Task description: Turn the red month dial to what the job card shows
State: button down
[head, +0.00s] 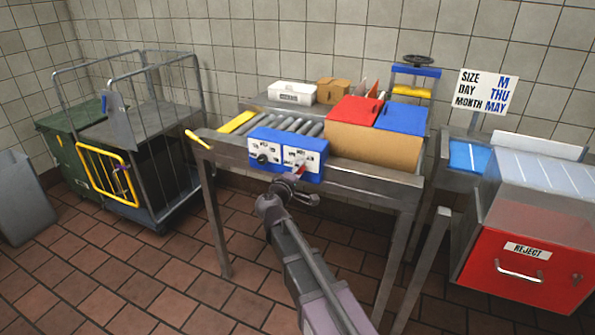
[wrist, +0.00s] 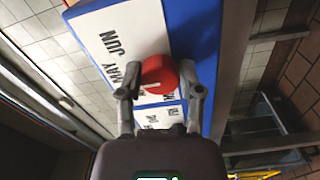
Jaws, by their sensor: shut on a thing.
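The job card (head: 487,91) at the right in the head view reads SIZE M, DAY THU, MONTH MAY. The blue control box (head: 262,142) with white dial plates is on the front of the metal table. The red month dial (wrist: 158,74) sits on its white plate (wrist: 112,35), where JUN and MAY are legible; other labels are partly hidden. My gripper (wrist: 158,84) is shut on the dial, one finger on each side. A pale mark shows on the dial's lower part, but I cannot tell which month it points to. In the head view my gripper (head: 294,181) partly covers the dial.
A black dial (head: 262,158) is on the box's left plate. Rollers (head: 292,124) and a carton with red and blue flaps (head: 372,145) are above. A red reject bin (head: 522,268) stands right, a wire cage cart (head: 150,150) left. Floor in front is clear.

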jog(key=shift+w, duration=0.1)
dwell(0.3)
jog(key=shift+c, duration=1.3)
grip_release()
jog(key=v, duration=1.2)
